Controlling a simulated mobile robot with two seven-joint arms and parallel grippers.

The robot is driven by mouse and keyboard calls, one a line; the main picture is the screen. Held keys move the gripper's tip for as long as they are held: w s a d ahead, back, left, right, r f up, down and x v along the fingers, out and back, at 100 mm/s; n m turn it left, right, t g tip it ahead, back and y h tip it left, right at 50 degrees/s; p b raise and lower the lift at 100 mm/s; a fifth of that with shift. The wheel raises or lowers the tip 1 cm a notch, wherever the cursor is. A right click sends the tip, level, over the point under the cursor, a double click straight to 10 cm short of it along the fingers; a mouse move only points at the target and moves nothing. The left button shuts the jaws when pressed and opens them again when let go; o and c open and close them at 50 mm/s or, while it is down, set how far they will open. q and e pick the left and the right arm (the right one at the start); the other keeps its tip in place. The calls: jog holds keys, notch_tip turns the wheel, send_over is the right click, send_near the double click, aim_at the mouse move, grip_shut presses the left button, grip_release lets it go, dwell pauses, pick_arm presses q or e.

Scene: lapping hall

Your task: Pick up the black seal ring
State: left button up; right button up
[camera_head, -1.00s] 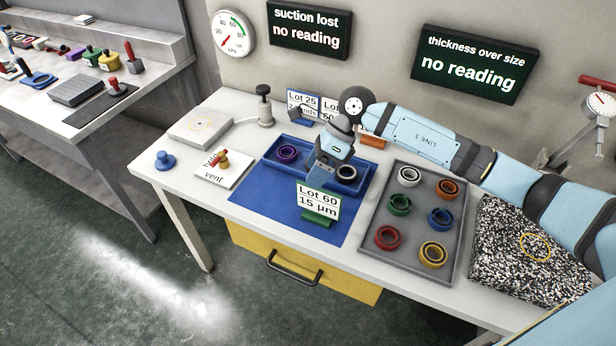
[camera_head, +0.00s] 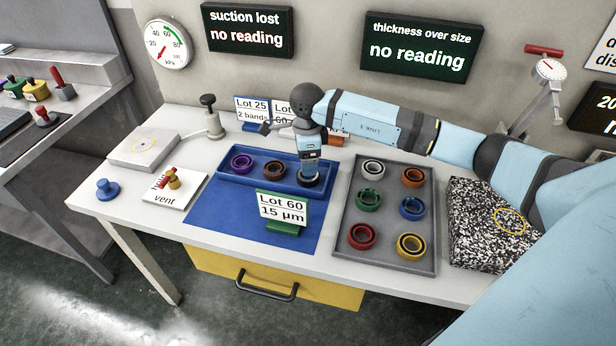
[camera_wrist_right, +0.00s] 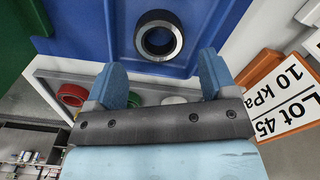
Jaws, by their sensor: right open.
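The black seal ring (camera_head: 309,182) lies at the right end of the blue tray (camera_head: 228,180), partly hidden by my gripper in the head view. In the right wrist view the ring (camera_wrist_right: 141,36) is black with a shiny metallic inner face and lies flat on the blue surface. My right gripper (camera_head: 308,170) points down just above it. In the right wrist view the gripper (camera_wrist_right: 163,72) is open, its two blue fingers apart with nothing between them. The ring shows beyond the fingertips, roughly centred on the gap. My left gripper is not in view.
A purple ring (camera_head: 242,162) and a brown ring (camera_head: 274,170) share the blue tray. Lot signs (camera_head: 252,109) stand behind. A grey tray (camera_head: 387,248) of coloured rings lies to the right.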

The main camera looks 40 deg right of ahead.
notch_tip(320, 180, down, 5)
jog(key=shift+s+d+f, duration=0.1)
jog(key=shift+f, duration=0.05)
jog(key=c, duration=0.7)
